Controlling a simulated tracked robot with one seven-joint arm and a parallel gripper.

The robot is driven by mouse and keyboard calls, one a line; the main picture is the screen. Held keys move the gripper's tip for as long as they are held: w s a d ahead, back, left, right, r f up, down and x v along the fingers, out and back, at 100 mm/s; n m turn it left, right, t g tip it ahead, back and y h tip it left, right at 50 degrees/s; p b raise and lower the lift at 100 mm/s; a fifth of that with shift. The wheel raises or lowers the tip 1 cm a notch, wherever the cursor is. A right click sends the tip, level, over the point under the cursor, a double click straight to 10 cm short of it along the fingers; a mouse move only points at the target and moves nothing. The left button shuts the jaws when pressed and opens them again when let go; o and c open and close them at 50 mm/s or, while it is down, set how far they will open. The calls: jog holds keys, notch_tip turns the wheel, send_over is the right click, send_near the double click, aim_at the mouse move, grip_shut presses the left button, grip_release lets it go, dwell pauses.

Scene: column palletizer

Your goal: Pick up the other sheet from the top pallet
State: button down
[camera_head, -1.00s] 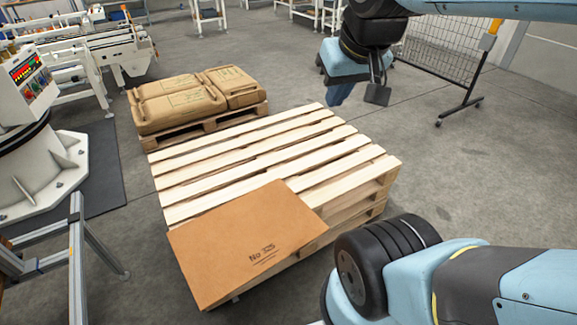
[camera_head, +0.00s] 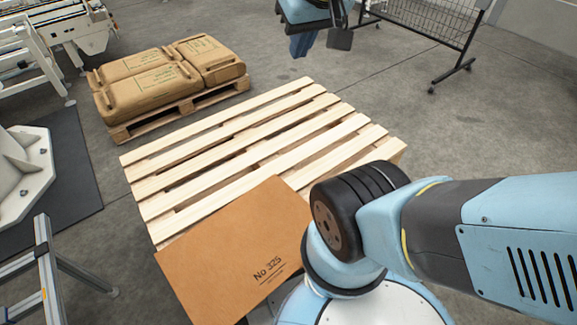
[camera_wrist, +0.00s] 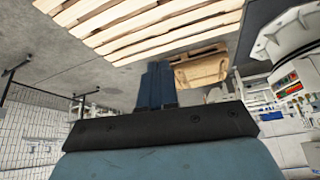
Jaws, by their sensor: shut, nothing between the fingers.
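A brown cardboard sheet (camera_head: 232,254) marked "No 325" lies on the near corner of a stack of wooden pallets. It overhangs the near edge of the top pallet (camera_head: 245,140), and my arm covers part of its right side. The rest of the top pallet's slats are bare. My gripper (camera_head: 322,44) hangs beyond the far right side of the pallet, well away from the sheet. In the wrist view my gripper (camera_wrist: 157,85) has its blue fingers together with nothing between them. The sheet does not show in the wrist view.
Brown sacks (camera_head: 160,80) lie on a small pallet at the back left. A mesh fence (camera_head: 425,30) stands at the back right. A white machine base (camera_head: 22,170) and a metal frame (camera_head: 48,270) stand at the left. Grey floor surrounds the pallet stack.

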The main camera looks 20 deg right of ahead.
jog(key=shift+w+a, duration=0.1)
jog(key=shift+a, duration=0.1)
jog(key=w+d+f+m+g, duration=0.1)
jog(key=w+f, duration=0.2)
jog(key=w, duration=0.4)
jog(key=w+d+f+m+g, duration=0.1)
jog(key=w+d+f, duration=0.15)
jog(key=w, duration=0.45)
jog(key=w+d+f+m+g, duration=0.1)
jog(key=w+d+f, duration=0.1)
jog(key=w+f, duration=0.5)
jog(key=w+d+f+m+g, duration=0.15)
jog(key=w+f, duration=0.35)
jog(key=f, duration=0.5)
jog(key=m+g+y, duration=0.2)
jog(key=m+g, duration=0.1)
send_near(297, 190)
jog(key=w+d+r, duration=0.3)
jog(key=w+r, duration=0.1)
jog(key=x, duration=1.1)
jog(key=shift+s+a+r, duration=0.2)
jog(key=shift+s+a, duration=0.6)
jog(key=shift+s, duration=0.2)
jog(key=shift+s+a, duration=0.4)
jog(key=shift+s, duration=0.15)
